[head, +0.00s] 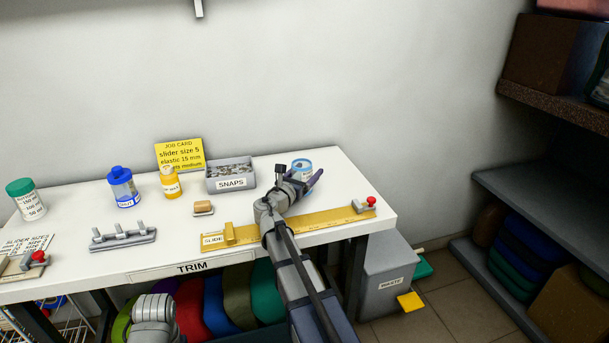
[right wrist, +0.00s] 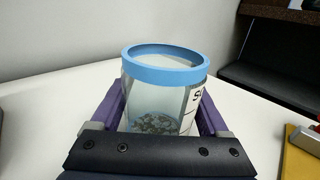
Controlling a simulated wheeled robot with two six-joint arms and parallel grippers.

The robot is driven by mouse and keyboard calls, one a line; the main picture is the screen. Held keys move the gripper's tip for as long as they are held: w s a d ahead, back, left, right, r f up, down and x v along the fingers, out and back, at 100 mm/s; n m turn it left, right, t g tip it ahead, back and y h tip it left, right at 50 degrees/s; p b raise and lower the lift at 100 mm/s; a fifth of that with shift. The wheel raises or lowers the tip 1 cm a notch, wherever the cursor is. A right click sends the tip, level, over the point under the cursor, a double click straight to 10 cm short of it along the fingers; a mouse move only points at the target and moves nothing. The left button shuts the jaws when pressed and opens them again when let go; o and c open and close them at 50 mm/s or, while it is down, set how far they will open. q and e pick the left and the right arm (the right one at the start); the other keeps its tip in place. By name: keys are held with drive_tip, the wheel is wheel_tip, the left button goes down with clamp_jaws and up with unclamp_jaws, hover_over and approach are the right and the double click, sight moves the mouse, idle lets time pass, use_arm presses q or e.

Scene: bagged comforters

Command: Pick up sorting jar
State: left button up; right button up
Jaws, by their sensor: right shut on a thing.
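The sorting jar (head: 302,164) is a clear jar with a light blue rim, near the back right of the white table (head: 330,165). In the right wrist view the jar (right wrist: 150,98) stands upright, open at the top, with small metallic pieces at its bottom and a white label on its right side. My right gripper (head: 308,181) is shut on the jar, with its purple fingers (right wrist: 165,112) along both sides. The jar's base is hidden, so I cannot tell whether it touches the table. My left gripper does not show in the head view; only part of my left arm is visible.
The grey SNAPS bin (head: 231,178), yellow bottle (head: 171,184) and blue jar (head: 123,188) stand left of the jar. A yellow slide rule (head: 335,219) with a red-knobbed stop (head: 370,202) lies along the front edge. Dark shelves (head: 540,205) are at right.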

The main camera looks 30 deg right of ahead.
wheel_tip(320, 180, up, 10)
drive_tip(key=p, duration=1)
